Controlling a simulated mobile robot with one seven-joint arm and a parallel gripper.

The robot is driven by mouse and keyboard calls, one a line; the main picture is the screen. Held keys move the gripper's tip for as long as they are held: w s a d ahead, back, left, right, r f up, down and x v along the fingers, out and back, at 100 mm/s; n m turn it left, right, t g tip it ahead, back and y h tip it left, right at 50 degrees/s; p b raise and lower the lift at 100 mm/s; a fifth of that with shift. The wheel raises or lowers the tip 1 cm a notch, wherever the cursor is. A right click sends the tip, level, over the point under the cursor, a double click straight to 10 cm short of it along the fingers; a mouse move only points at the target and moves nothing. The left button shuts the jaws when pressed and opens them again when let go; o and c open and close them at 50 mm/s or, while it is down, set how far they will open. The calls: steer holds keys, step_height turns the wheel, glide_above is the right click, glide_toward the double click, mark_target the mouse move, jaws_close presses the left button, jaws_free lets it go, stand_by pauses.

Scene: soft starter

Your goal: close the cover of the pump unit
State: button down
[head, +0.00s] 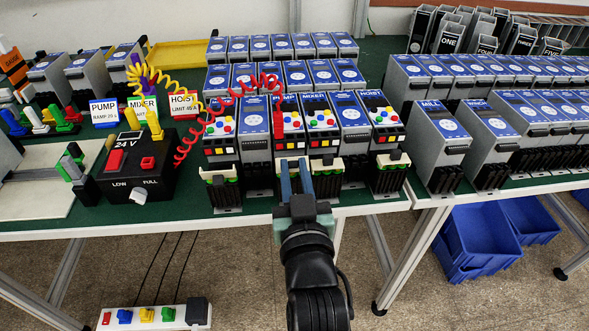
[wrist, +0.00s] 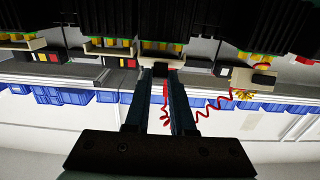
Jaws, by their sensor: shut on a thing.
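The pump unit (head: 291,122) stands in the front row on the left table, with colored buttons on its face and a red lead (head: 278,122) running to it. My gripper (head: 294,166) is at the lower front of this unit, its fingers pointing at it. In the wrist view my gripper (wrist: 170,73) has its two fingers around a dark tab at the edge of the cream cover (wrist: 163,48). The gripper is shut on that cover's tab. In the head view the fingers hide most of the cover, so its exact angle cannot be told.
Neighboring units stand close on both sides, including the mixer unit (head: 322,122) and hoist unit (head: 381,118), with cream covers jutting out low. A black 24 V box (head: 133,170) stands left, its coiled red and yellow leads arching over. Blue bins (head: 483,240) lie under the right table.

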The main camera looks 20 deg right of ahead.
steer(key=shift+r+p, duration=0.15)
steer(key=shift+p, duration=0.15)
steer(key=r+g+p, duration=0.1)
steer(key=p, duration=0.4)
steer(key=shift+w+g+y+p, duration=0.15)
steer(key=shift+g+y+p, duration=0.15)
steer(key=shift+g, duration=0.1)
steer(key=g+p, duration=0.1)
steer(key=p, duration=0.4)
steer(key=shift+w+r+g, duration=0.25)
steer(key=shift+g, duration=0.15)
steer(key=g+p, duration=0.1)
steer(key=p, duration=0.2)
steer(key=g+y+p, duration=0.1)
steer(key=p, duration=0.2)
steer(key=shift+w+d, duration=0.2)
steer(key=shift+w, duration=0.1)
steer(key=g+p, duration=0.1)
steer(key=p, duration=0.1)
steer(key=g+p, duration=0.1)
steer(key=p, duration=0.1)
steer(key=shift+w+f+y, duration=0.2)
steer(key=shift+f+y, duration=0.05)
steer(key=shift+y, duration=0.05)
steer(key=shift+f, duration=0.2)
steer(key=c, duration=0.8)
jaws_free()
steer(key=shift+o, duration=0.2)
